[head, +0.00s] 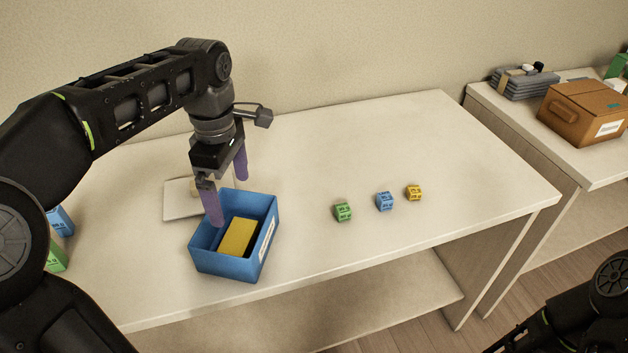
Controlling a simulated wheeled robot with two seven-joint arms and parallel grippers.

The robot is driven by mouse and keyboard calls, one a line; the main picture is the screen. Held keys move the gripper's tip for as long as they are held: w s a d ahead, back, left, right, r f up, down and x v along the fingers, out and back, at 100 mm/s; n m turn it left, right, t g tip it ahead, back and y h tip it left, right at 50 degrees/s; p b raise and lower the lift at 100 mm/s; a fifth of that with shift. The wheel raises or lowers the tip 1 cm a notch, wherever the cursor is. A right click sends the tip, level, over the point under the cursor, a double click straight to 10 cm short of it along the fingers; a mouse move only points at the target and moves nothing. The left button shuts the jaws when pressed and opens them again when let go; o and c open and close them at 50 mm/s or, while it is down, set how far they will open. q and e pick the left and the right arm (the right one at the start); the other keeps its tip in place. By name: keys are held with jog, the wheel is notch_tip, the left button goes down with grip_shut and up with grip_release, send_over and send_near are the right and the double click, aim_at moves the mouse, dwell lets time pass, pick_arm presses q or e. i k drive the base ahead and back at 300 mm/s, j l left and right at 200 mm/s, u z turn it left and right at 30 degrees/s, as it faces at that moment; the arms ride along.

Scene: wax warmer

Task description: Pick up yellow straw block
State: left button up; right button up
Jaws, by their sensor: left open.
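A yellow rectangular block (237,237) lies inside an open blue box (263,254) on the near part of the pale table. My left gripper (228,200) points down over the back left part of this box. Its two purple fingers are apart, with nothing visible between them. One finger overlaps the box's left interior in the picture; the other is behind it near the back rim. I cannot tell if the fingers touch the box. A small yellow cube (413,192) sits farther right on the table. My right gripper is not in view.
A green cube (343,212) and a blue cube (384,201) stand beside the small yellow cube. A flat pale object (181,204) lies behind the blue box, partly hidden. A second table at right holds a brown box (583,112) and a grey stack (522,84). The table's back right is clear.

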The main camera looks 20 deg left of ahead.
aim_at(413, 192)
jog(key=i+l, duration=0.15)
jog(key=l, duration=0.25)
jog(key=i+l, duration=0.1)
jog(key=l, duration=0.25)
jog(key=i+l, duration=0.15)
jog(key=l, duration=0.25)
jog(key=i+l, duration=0.15)
jog(key=l, duration=0.25)
jog(key=i+l, duration=0.15)
jog(key=l, duration=0.2)
